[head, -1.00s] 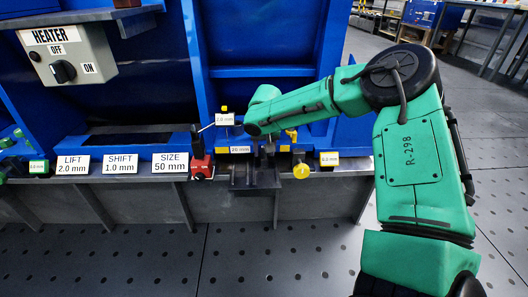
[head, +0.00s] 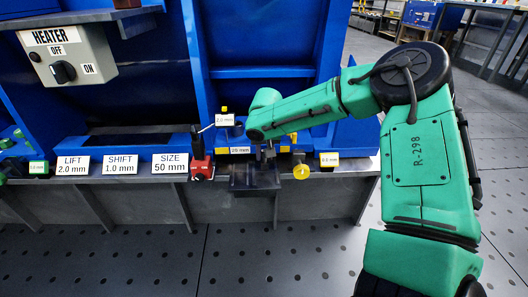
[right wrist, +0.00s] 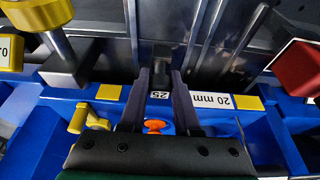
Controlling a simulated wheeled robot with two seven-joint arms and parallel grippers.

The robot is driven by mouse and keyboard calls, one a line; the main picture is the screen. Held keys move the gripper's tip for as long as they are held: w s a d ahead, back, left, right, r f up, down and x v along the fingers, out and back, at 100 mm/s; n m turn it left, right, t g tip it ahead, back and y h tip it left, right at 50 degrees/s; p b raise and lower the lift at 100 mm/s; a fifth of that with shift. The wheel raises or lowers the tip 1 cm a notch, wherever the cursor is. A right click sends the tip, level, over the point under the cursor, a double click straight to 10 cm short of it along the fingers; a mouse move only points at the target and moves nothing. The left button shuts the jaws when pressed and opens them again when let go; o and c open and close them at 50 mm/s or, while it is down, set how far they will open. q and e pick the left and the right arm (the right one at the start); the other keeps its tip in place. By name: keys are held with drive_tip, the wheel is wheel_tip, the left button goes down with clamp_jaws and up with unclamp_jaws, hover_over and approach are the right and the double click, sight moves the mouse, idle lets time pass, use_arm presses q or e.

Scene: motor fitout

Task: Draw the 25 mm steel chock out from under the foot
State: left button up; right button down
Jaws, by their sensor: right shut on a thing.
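My right gripper (right wrist: 162,75) is shut on a dark steel chock, whose small label reading 25 (right wrist: 159,95) shows between the two fingers in the right wrist view. In the head view my right gripper (head: 267,158) is at the front of the blue base, just right of the 20 mm label (head: 240,150), and the chock there is mostly hidden by my arm. I cannot tell how much of the chock lies under the foot. My left gripper is not in view.
A red jack (head: 201,167) with a lever stands left of the gripper. A dark tray (head: 255,180) sits below at the bench front. Floor in front is clear.

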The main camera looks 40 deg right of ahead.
drive_tip(key=shift+s+a, duration=0.85)
drive_tip(key=shift+s, duration=0.25)
drive_tip(key=shift+s+a, duration=0.9)
drive_tip(key=shift+s, duration=0.25)
drive_tip(key=shift+s+a, duration=0.85)
drive_tip(key=shift+s, duration=0.25)
drive_tip(key=shift+r, duration=0.1)
drive_tip(key=shift+r+p, duration=0.25)
drive_tip(key=shift+p, duration=0.1)
wheel_tip(320, 180, up, 4)
drive_tip(key=p, duration=0.4)
drive_tip(key=shift+r, duration=0.2)
drive_tip(key=shift+f, duration=0.1)
